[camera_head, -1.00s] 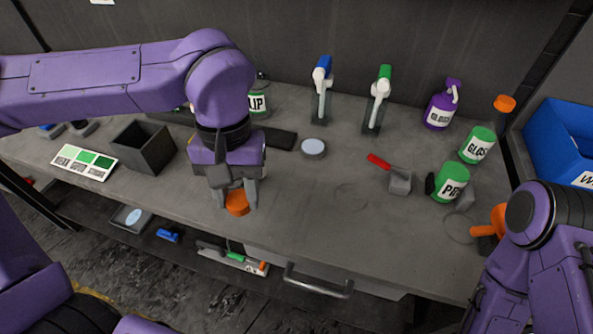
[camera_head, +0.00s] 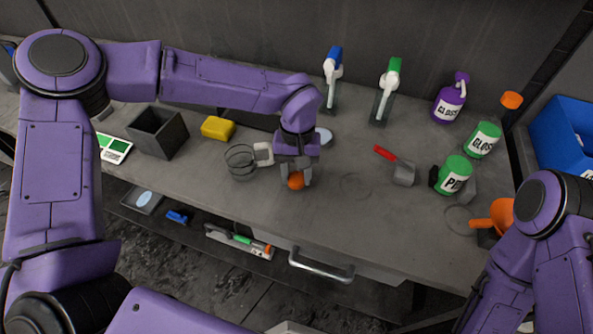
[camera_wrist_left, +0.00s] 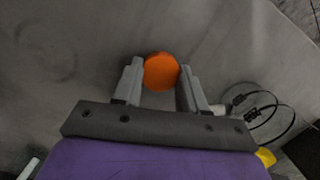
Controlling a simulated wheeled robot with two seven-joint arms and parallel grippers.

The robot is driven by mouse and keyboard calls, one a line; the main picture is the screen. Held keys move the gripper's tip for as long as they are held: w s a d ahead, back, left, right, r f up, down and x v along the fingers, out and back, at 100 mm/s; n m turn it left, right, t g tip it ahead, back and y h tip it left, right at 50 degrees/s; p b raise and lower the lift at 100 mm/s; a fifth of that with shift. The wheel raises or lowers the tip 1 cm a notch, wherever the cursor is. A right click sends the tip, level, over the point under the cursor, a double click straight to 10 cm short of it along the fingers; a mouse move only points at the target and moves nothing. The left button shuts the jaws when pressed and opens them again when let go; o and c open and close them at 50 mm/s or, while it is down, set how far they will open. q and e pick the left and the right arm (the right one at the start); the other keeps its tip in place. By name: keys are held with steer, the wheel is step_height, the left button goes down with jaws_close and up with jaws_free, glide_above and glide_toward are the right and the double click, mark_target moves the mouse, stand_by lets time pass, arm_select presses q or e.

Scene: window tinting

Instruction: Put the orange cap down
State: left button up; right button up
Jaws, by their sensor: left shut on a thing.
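The orange cap (camera_head: 296,181) is between the fingers of my left gripper (camera_head: 294,176), which is shut on it over the middle front of the grey bench (camera_head: 345,215). In the left wrist view the round cap (camera_wrist_left: 161,71) shows between the two fingertips (camera_wrist_left: 160,80). I cannot tell whether the cap touches the bench top. My right arm shows at the lower right, and its gripper is not clearly visible.
Bench room right of the gripper is clear.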

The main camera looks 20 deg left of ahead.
arm_select(q)
steer(key=shift+s, duration=0.1)
steer(key=shift+f, duration=0.1)
steer(key=shift+f, duration=0.45)
steer(key=o, duration=1.2)
steer(key=shift+c, duration=0.2)
steer(key=shift+r, duration=0.15)
step_height(320, 180, up, 13)
steer(key=w+b, duration=0.1)
steer(key=shift+w+a, duration=0.25)
steer(key=shift+w, duration=0.15)
